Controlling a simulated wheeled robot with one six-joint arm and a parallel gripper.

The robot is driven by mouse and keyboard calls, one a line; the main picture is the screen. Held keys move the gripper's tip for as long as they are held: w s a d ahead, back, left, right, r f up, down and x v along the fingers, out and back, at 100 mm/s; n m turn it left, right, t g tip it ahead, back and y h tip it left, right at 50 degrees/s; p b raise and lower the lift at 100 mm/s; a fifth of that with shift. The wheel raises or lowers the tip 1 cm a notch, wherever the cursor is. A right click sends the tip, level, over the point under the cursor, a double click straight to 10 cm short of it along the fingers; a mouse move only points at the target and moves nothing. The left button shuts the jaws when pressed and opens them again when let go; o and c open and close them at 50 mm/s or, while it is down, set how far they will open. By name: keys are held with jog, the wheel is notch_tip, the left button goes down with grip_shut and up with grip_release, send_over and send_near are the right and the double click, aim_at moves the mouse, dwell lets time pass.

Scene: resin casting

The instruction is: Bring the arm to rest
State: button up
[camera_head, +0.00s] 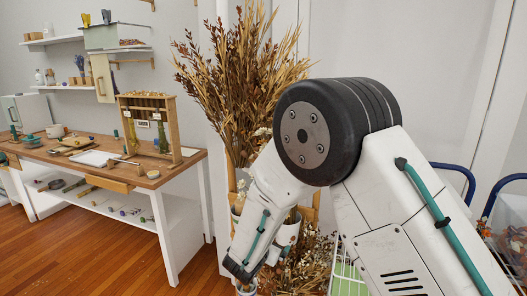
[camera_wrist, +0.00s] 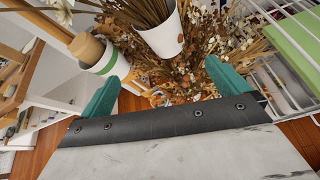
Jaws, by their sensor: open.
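My arm is folded in front of the head camera, with its big black joint high in the picture and the forearm pointing down to the left. My gripper shows in the wrist view (camera_wrist: 165,88), its two teal fingers spread wide apart with nothing between them. Beyond the fingers are dried flowers (camera_wrist: 205,50) and a white pot (camera_wrist: 160,35). In the head view the gripper's end is low in the picture, and its fingers cannot be made out there.
A wooden-topped workbench (camera_head: 196,157) with tools and a wooden rack (camera_head: 175,124) stands at left. Tall dried plants (camera_head: 240,75) rise behind my arm. Blue-railed carts (camera_head: 460,170) are at right, and a white wire basket (camera_wrist: 285,85) is close by my gripper. Open wooden floor (camera_head: 110,255) lies at lower left.

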jog(key=s+d+r+m+g+h, duration=0.2)
jog(key=s+d+r+m+g, duration=0.3)
jog(key=s+d+r+m, duration=0.45)
jog(key=s+d+r+m+g+h, duration=0.35)
jog(key=s+d+m, duration=0.3)
jog(key=d, duration=0.55)
jog(key=s+d+r+m+y, duration=0.1)
jog(key=s+r+m+y, duration=0.2)
jog(key=s, duration=0.5)
jog(key=s+d+r+m+g+y, duration=0.1)
jog(key=s+r+m+y, duration=0.2)
jog(key=s+m, duration=0.3)
jog(key=s+d+r+m+g+y, duration=0.1)
jog(key=s+r+m+y, duration=0.3)
jog(key=s, duration=0.7)
jog(key=shift+d+r, duration=0.2)
jog(key=shift+r, duration=0.45)
